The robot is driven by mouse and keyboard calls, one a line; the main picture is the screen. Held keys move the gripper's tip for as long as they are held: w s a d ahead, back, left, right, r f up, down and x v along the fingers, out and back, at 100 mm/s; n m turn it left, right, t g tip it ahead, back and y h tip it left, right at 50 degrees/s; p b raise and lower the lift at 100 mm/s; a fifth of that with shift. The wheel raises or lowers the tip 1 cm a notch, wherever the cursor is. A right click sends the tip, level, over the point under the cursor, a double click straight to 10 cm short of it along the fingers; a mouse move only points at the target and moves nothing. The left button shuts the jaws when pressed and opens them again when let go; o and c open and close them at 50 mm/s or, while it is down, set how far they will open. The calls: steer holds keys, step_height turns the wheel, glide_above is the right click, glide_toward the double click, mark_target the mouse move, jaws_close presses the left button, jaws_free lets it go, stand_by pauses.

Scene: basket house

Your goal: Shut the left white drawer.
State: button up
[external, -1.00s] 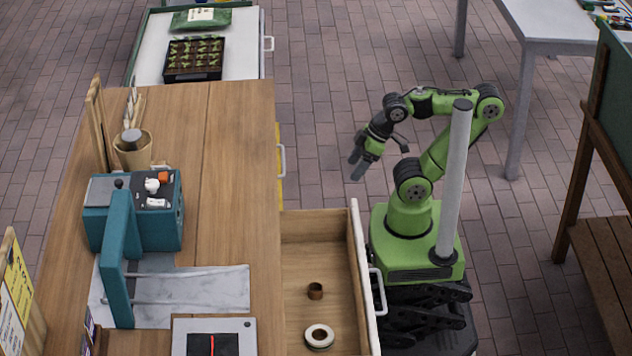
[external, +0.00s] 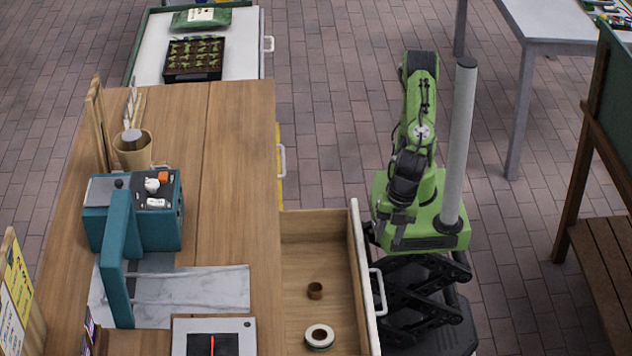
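The white-fronted drawer (external: 362,262) is pulled out of the right side of the wooden workbench (external: 240,130). Its white bar handle (external: 378,292) faces my base. My gripper (external: 385,238) hangs low in front of my green base, just to the right of the drawer front and above the handle's level in the picture. Its fingers are small and dark; I cannot tell their gap or whether they touch the drawer front.
A yellow drawer with a white handle (external: 282,160) is closed farther along the bench. A teal machine (external: 150,215) and a pencil cup (external: 133,150) stand on the bench top. A grey table (external: 560,35) and wooden shelf (external: 600,240) stand right. Brick floor behind me is clear.

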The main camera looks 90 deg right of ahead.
steer(key=s+a+n, duration=0.1)
steer(key=s+a, duration=0.1)
steer(key=s, duration=0.1)
steer(key=b, duration=0.6)
glide_toward(382, 289)
steer(key=f, duration=0.2)
steer(key=w+f, duration=0.1)
steer(key=f, duration=0.4)
steer(key=shift+w+f, duration=0.15)
steer(key=shift+f, duration=0.2)
steer(key=shift+p, duration=0.3)
jaws_close()
